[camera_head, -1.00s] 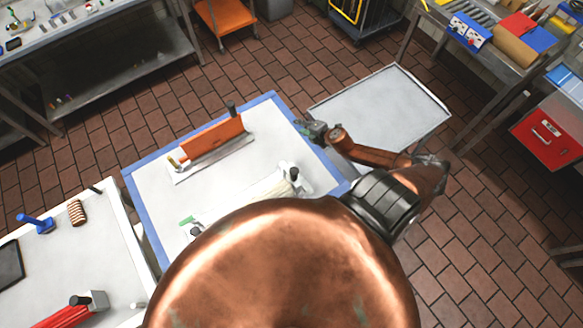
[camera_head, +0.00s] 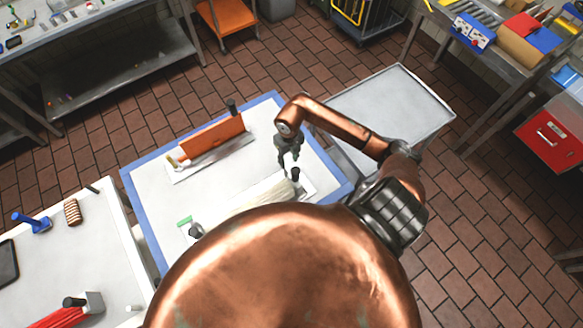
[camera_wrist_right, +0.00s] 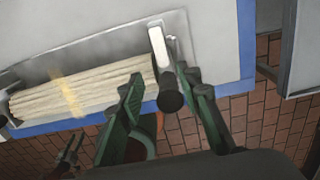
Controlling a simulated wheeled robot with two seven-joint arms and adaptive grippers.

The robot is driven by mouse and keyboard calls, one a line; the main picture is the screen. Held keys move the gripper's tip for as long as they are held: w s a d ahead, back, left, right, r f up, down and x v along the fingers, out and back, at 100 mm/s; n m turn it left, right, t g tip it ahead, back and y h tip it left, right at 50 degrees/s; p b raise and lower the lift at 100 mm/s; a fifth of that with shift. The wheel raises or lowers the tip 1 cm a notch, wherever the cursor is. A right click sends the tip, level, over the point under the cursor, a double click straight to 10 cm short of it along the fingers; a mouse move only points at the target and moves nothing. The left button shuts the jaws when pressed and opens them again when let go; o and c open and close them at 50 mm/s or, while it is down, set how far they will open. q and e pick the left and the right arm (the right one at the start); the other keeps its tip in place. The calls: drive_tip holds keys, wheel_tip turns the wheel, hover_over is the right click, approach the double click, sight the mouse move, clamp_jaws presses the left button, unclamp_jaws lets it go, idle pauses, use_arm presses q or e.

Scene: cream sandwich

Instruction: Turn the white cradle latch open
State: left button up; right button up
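The white cradle latch (camera_wrist_right: 158,42) is a short white bar with a black knob (camera_wrist_right: 170,98) at its near end. It sits at the right end of a grey metal cradle (camera_wrist_right: 100,45) that holds a bundle of pale sticks (camera_wrist_right: 85,88). In the head view the black knob (camera_head: 295,174) shows just below my right gripper (camera_head: 288,160). In the right wrist view my right gripper (camera_wrist_right: 168,100) is open, with one dark green finger on each side of the knob. Whether either finger touches it, I cannot tell. My left gripper is not clearly seen.
The cradle stands on a white table (camera_head: 165,215) with a blue border. An orange block in a holder (camera_head: 212,137) stands behind it. A grey tray table (camera_head: 400,105) is at the right. A small dark shape at the wrist view's lower left is unclear.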

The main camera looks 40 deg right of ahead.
sight(290, 170)
drive_tip(key=shift+d+f, duration=0.1)
drive_tip(key=shift+f, duration=0.2)
drive_tip(key=shift+f+p, duration=0.9)
drive_tip(key=shift+f, duration=2.65)
drive_tip(key=shift+s, duration=0.1)
clamp_jaws()
